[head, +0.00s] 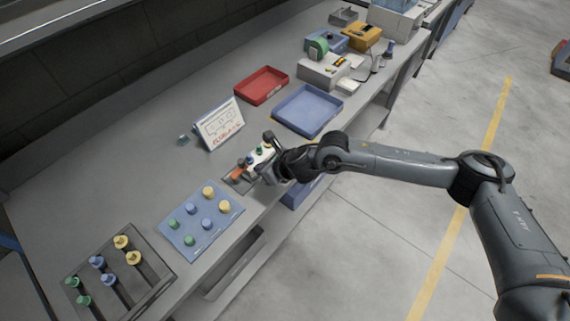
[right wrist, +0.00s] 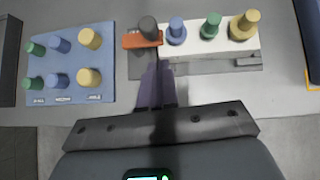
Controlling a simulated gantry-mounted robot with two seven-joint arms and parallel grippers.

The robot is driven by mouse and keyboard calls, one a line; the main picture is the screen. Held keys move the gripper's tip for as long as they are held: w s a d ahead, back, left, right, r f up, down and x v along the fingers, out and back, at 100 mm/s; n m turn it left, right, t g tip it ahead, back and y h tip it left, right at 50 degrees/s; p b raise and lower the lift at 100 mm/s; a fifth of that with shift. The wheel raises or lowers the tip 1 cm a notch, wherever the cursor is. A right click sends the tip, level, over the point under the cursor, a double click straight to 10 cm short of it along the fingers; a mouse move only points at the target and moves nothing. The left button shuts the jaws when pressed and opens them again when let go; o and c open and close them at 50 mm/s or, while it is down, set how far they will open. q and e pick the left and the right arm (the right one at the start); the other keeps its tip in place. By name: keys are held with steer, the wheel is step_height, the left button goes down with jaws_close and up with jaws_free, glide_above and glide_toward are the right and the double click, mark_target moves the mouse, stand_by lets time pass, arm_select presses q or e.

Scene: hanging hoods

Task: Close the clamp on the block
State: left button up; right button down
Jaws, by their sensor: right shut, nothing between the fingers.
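The white block (right wrist: 215,45) holds a blue, a green and a yellow peg in a row. It also shows in the head view (head: 256,158), partly hidden by my gripper. The clamp's orange bar (right wrist: 142,41) carries a dark knob (right wrist: 148,27) and lies at the block's left end in the right wrist view. The orange bar also shows in the head view (head: 237,172). My right gripper (right wrist: 154,78) is shut and empty, its fingers just in front of the clamp's orange bar; I cannot tell whether they touch. My left gripper is not in view.
A blue board (head: 190,232) with several coloured pegs lies beside the clamp, and a dark rack (head: 117,278) of pegs beyond it. A sign (head: 218,123) stands behind. A blue tray (head: 308,110) and a red tray (head: 261,86) sit farther up the bench.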

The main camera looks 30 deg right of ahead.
steer(key=v, duration=1)
steer(key=shift+d+p, duration=0.3)
steer(key=shift+p, duration=0.1)
steer(key=shift+w, duration=0.1)
